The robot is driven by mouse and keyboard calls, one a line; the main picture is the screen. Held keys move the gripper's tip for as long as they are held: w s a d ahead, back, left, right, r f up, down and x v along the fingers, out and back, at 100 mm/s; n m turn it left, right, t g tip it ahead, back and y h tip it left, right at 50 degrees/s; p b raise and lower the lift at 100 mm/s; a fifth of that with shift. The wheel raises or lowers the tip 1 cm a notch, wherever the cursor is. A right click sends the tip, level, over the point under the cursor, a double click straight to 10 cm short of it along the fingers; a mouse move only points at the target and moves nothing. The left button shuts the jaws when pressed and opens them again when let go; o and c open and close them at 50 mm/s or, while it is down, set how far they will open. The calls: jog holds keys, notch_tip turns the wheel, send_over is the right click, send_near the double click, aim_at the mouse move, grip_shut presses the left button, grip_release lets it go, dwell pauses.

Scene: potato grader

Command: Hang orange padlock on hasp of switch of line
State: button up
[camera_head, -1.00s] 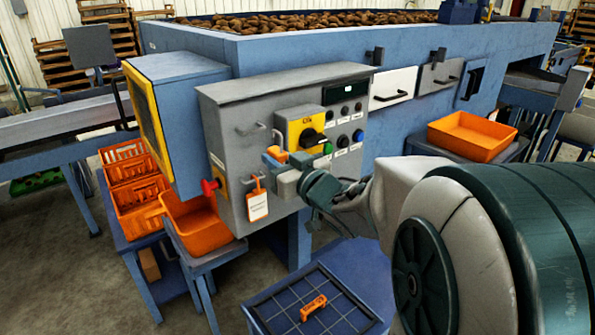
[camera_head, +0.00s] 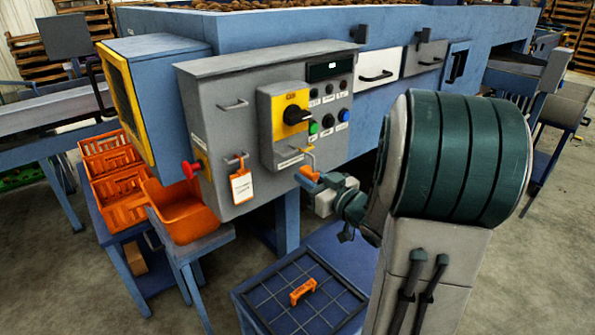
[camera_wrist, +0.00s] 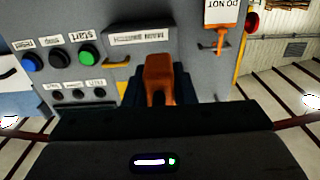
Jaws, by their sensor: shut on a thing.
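My gripper (camera_head: 322,181) is shut on the orange padlock (camera_head: 308,173), just below and right of the switch box. The padlock's thin grey shackle (camera_head: 310,152) points up near the box's lower right corner; I cannot tell whether it touches anything. The switch (camera_head: 295,115) has a black knob on a yellow plate, on a grey box with a label along its bottom. Its hasp is not clearly visible. In the wrist view the padlock (camera_wrist: 160,75) stands between the dark fingers, covering part of the panel; its shackle is hidden there.
A white tag (camera_head: 242,187) hangs from a panel handle, left of the switch. A red knob (camera_head: 191,169) sticks out at the panel's left edge. Several buttons (camera_head: 328,120) lie right of the switch. Below, a dark gridded tray (camera_head: 270,314) holds an orange handle-shaped piece (camera_head: 303,291).

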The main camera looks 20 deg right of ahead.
aim_at(282, 164)
jog(key=shift+x, duration=3.25)
jog(key=shift+w+a+f, duration=0.1)
jog(key=shift+w+f, duration=0.15)
jog(key=shift+f+b, duration=0.5)
jog(key=shift+b, duration=0.1)
jog(key=o, duration=1)
jog(key=shift+s, duration=0.1)
jog(key=b+v, duration=0.1)
jog(key=v, duration=1.3)
jog(key=shift+r+b, duration=0.1)
jog(key=shift+b, duration=0.2)
